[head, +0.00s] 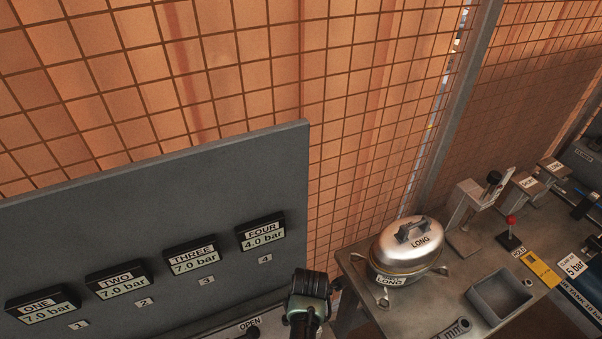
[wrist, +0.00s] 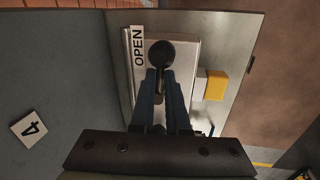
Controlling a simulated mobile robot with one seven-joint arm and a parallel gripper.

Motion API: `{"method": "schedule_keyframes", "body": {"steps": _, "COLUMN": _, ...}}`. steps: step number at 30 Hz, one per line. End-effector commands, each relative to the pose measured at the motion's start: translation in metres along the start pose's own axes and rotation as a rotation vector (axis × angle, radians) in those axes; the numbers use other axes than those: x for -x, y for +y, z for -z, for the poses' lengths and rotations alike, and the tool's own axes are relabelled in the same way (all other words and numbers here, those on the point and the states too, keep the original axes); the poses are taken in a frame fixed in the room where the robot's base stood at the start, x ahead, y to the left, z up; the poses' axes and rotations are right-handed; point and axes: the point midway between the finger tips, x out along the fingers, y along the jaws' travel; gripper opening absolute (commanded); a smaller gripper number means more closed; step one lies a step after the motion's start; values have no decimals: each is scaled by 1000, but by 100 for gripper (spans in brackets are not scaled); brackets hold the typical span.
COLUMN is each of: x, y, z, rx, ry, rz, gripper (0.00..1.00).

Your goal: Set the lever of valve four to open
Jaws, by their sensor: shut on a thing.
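In the wrist view, my gripper (wrist: 164,74) is shut on the lever of valve four, just behind its round black knob (wrist: 160,54). The knob lies beside the upright white OPEN label (wrist: 138,52), at the far end of a pale plate. The fingers hide most of the lever's shaft and the rest of the plate. A tag reading 4 (wrist: 29,128) is on the grey panel to the left. In the head view, the FOUR display (head: 261,233) reads 4.0 bar. My dark wrist shows at the bottom edge there, and the lever is not clearly visible.
The grey panel (head: 150,205) also carries displays ONE, TWO and THREE, each at 7.0 bar. A yellow block (wrist: 215,86) sits right of the plate. A bench with a silver LONG tank (head: 408,250), an open grey bin (head: 499,298) and other fittings stands to the right.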

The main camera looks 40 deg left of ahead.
Motion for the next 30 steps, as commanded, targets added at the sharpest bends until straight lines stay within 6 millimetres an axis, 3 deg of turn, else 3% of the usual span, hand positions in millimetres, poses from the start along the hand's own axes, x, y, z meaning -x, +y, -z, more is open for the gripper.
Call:
{"method": "schedule_keyframes", "body": {"steps": 20, "x": 0, "y": 3, "z": 0, "rx": 68, "ry": 13, "rz": -1, "gripper": 0}}
{"method": "schedule_keyframes", "body": {"steps": 21, "x": 0, "y": 3, "z": 0, "rx": 68, "ry": 13, "rz": -1, "gripper": 15}}
{"method": "schedule_keyframes", "body": {"steps": 26, "x": 0, "y": 3, "z": 0, "rx": 67, "ry": 13, "rz": -1, "gripper": 44}}
{"method": "schedule_keyframes", "body": {"steps": 30, "x": 0, "y": 3, "z": 0, "rx": 67, "ry": 13, "rz": 0, "gripper": 44}}
